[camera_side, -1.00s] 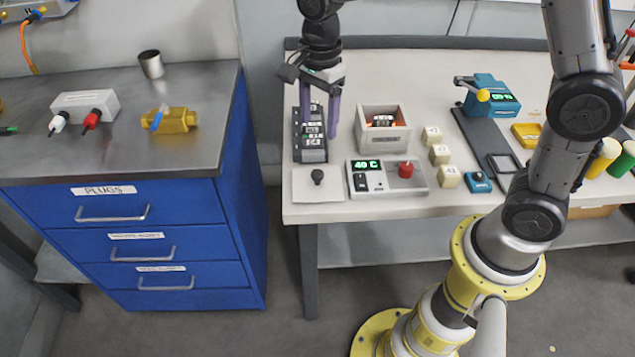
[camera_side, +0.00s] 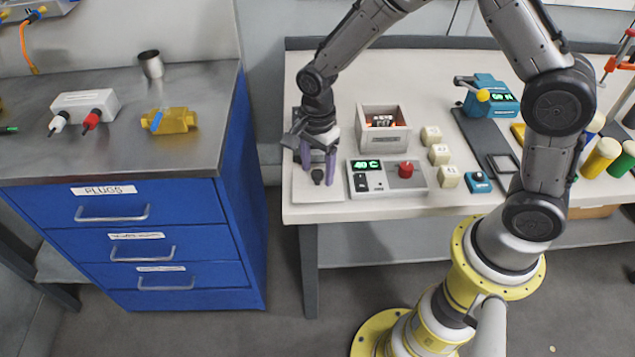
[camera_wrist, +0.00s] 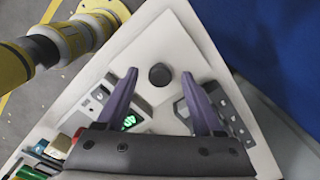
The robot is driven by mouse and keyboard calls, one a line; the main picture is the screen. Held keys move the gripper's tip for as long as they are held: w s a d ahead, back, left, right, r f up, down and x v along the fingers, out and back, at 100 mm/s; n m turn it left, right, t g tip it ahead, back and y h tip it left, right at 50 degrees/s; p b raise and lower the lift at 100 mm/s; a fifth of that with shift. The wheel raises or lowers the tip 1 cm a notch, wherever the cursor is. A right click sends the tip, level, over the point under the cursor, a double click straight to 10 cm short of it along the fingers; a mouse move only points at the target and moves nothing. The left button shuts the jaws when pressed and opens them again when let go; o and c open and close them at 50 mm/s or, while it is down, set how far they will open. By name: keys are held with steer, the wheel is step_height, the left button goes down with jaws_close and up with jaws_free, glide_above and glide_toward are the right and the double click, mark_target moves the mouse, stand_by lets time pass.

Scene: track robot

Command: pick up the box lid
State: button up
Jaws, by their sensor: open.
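The box lid (camera_side: 328,189) is a flat pale plate with a dark round knob (camera_side: 317,176), lying at the table's front left corner. My gripper (camera_side: 318,177) points down over it, its purple fingers on either side of the knob in the side view. In the wrist view the lid (camera_wrist: 165,45) lies beneath and the knob (camera_wrist: 160,75) shows between and slightly beyond the open fingertips (camera_wrist: 160,72). The fingers hold nothing. Whether the fingertips are level with the knob is hard to tell. The open box (camera_side: 386,142) stands behind, with small items inside.
The control unit (camera_side: 362,185) with a green display and red knob sits right of the lid. A dark slotted device (camera_side: 296,133) is behind the lid, partly hidden by my gripper. Several cream blocks (camera_side: 439,154) stand further right. The table's front edge is close.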

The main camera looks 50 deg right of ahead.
steer(key=shift+f, duration=0.85)
jaws_close()
